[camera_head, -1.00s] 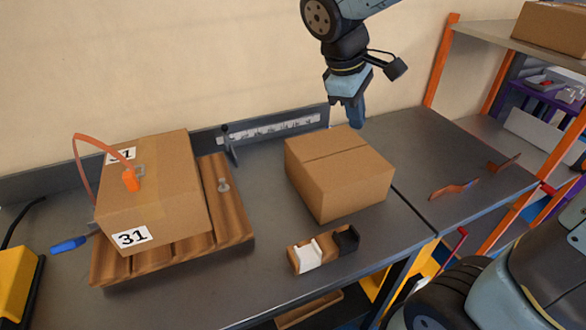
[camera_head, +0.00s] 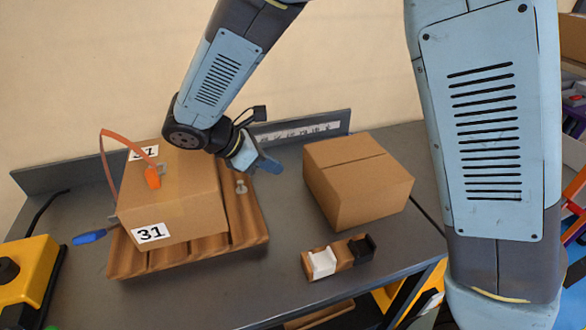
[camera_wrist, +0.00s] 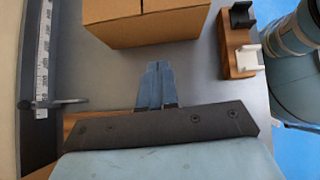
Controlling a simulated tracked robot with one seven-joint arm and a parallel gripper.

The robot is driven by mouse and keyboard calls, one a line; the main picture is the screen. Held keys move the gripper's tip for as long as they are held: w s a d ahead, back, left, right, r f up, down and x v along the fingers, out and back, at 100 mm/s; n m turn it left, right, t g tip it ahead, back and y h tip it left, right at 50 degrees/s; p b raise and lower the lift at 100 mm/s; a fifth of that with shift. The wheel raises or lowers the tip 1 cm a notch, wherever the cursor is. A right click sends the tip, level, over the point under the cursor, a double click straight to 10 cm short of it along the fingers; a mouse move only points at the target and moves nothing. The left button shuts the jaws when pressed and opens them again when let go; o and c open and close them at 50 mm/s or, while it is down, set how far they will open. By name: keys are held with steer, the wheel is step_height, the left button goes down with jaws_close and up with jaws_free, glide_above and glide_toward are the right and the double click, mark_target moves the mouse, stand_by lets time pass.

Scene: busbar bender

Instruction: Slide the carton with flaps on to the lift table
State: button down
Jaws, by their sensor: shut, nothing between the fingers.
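A plain brown carton (camera_head: 358,190) with a seam between its two top flaps sits closed on the grey bench, near the middle. It also shows at the top of the wrist view (camera_wrist: 150,28). My gripper (camera_head: 270,165) is shut and empty, to the left of this carton and apart from it. In the wrist view its closed fingertips (camera_wrist: 157,68) point at the carton's side, with bare bench between. A separate grey table section (camera_head: 405,138), which looks like the lift table, lies right of the carton beyond a seam. My arm hides most of it.
A carton marked 31 (camera_head: 170,210) with an orange-handled strap tool (camera_head: 152,177) sits on a wooden pallet (camera_head: 245,205) at left. A wooden holder (camera_head: 343,259) with white and black parts stands before the plain carton. A ruled fence (camera_head: 300,130) runs along the back.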

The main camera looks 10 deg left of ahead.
mark_target(323, 180)
steer(key=shift+w+d+r+x, duration=0.15)
steer(key=shift+d+r+x, duration=0.2)
steer(key=shift+x, duration=1.65)
steer(key=shift+w+d+r+x, duration=0.25)
steer(key=shift+r+x, duration=0.1)
steer(key=shift+x, duration=1.7)
steer(key=shift+w+d+r+x, duration=0.1)
steer(key=shift+d+r+x, duration=0.25)
steer(key=shift+x, duration=1.65)
